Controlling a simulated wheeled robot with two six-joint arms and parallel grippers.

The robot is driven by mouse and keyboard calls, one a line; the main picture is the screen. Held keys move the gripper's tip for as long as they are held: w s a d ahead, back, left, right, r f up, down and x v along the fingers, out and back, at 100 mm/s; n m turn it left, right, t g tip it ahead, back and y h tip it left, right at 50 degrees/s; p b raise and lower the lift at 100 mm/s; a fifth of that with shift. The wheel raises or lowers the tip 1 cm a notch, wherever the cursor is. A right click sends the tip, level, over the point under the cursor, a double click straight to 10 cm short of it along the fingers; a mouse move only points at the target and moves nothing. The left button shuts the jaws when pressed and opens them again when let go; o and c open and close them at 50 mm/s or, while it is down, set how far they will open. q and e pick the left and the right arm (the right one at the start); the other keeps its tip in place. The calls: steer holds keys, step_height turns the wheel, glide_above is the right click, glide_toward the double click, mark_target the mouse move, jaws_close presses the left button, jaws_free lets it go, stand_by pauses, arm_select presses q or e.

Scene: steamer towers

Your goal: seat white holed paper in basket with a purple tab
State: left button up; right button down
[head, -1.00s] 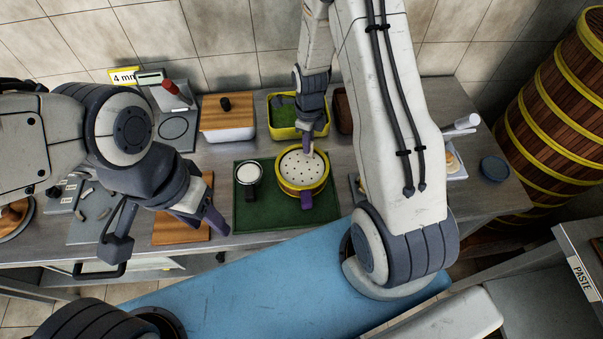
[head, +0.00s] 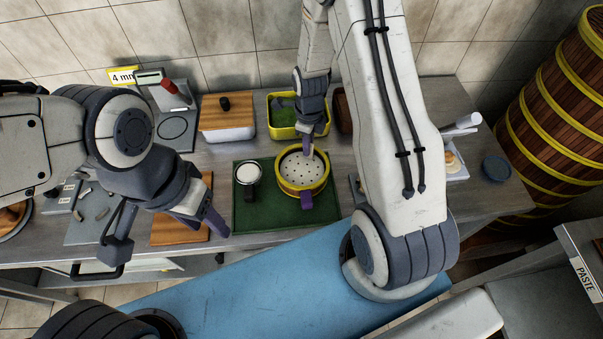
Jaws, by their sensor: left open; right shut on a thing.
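The basket (head: 290,191) is round and yellow with a brown band and stands on a green mat (head: 270,216). Its purple tab (head: 306,201) points toward the front. The white holed paper (head: 299,172) lies within the basket's rim and looks about level; whether it touches the bottom all round I cannot tell. My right gripper (head: 308,152) reaches down over the paper's back right edge, shut on the paper; its fingertips partly hide that edge. My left gripper (head: 212,226) is open and empty, left of the mat and above a wooden board.
A small round container with a white top (head: 248,173) stands on the mat left of the basket. A yellow bin with green contents (head: 284,118) and a wooden-lidded white box (head: 227,119) stand behind. A scale (head: 172,125) is at the back left.

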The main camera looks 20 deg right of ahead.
steer(key=shift+f+b, duration=0.75)
steer(key=shift+f, duration=0.3)
stand_by(0.6)
steer(key=c, duration=0.6)
jaws_free()
steer(key=shift+w+d, duration=0.6)
steer(key=shift+r, duration=0.2)
stand_by(0.4)
steer(key=shift+s+a+r+p, duration=0.15)
steer(key=shift+r+p, duration=0.8)
steer(key=shift+r, duration=0.15)
steer(key=shift+s+a+r+p, duration=0.15)
steer(key=shift+a+r+p, duration=0.05)
steer(key=shift+r+p, duration=0.8)
steer(key=shift+s+a+r+p, duration=0.15)
steer(key=shift+r+p, duration=0.7)
steer(key=shift+r, duration=0.35)
steer(key=o, duration=0.5)
